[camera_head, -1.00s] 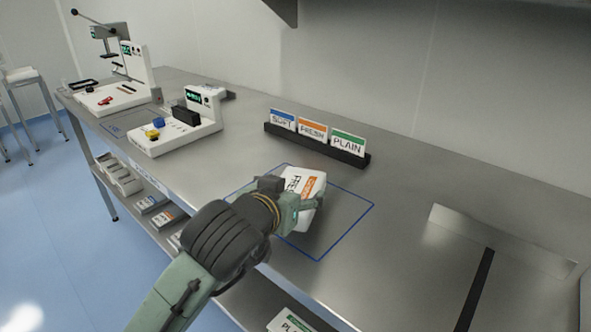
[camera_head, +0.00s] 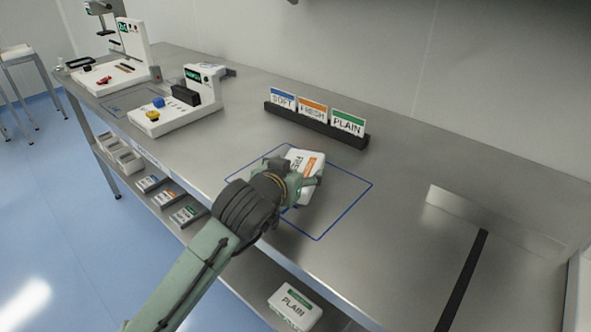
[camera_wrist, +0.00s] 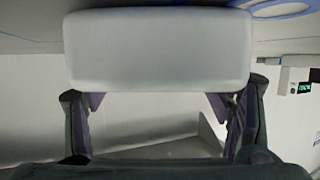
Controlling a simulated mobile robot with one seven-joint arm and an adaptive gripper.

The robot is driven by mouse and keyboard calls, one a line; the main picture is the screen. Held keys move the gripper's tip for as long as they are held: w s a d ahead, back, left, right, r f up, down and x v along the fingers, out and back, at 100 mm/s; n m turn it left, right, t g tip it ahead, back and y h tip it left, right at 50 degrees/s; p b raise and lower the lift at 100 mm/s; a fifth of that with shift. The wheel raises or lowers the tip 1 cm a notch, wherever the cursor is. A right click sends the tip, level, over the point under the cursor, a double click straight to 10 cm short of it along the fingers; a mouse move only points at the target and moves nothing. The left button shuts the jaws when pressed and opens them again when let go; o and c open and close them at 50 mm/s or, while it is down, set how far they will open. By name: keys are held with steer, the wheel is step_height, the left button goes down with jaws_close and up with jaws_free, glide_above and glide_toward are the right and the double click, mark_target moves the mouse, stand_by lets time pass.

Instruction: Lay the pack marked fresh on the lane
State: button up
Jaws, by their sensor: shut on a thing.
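The white pack marked FRESH (camera_head: 309,166), with an orange label, is in my gripper (camera_head: 296,183) above the blue-outlined square on the steel bench. Its lettering faces up toward the head camera, partly hidden by the gripper. In the wrist view the pack (camera_wrist: 158,48) is a blank pale block across the top, with the gripper's fingers (camera_wrist: 162,115) on either side below it. I cannot tell how high it is above the bench. At the right, a black strip (camera_head: 462,280) and a low metal rail (camera_head: 490,222) cross the bench; which part is the lane is not labelled.
A black holder (camera_head: 315,132) with SOFT, FRESH and PLAIN cards stands behind the square. White machines (camera_head: 178,115) stand at the left. A PLAIN pack (camera_head: 295,305) and several smaller packs (camera_head: 187,214) lie on the shelf below. The bench between square and black strip is clear.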

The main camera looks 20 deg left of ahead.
steer(key=shift+f, duration=0.2)
steer(key=o, duration=1.4)
steer(key=shift+o, duration=0.2)
steer(key=shift+r, duration=0.15)
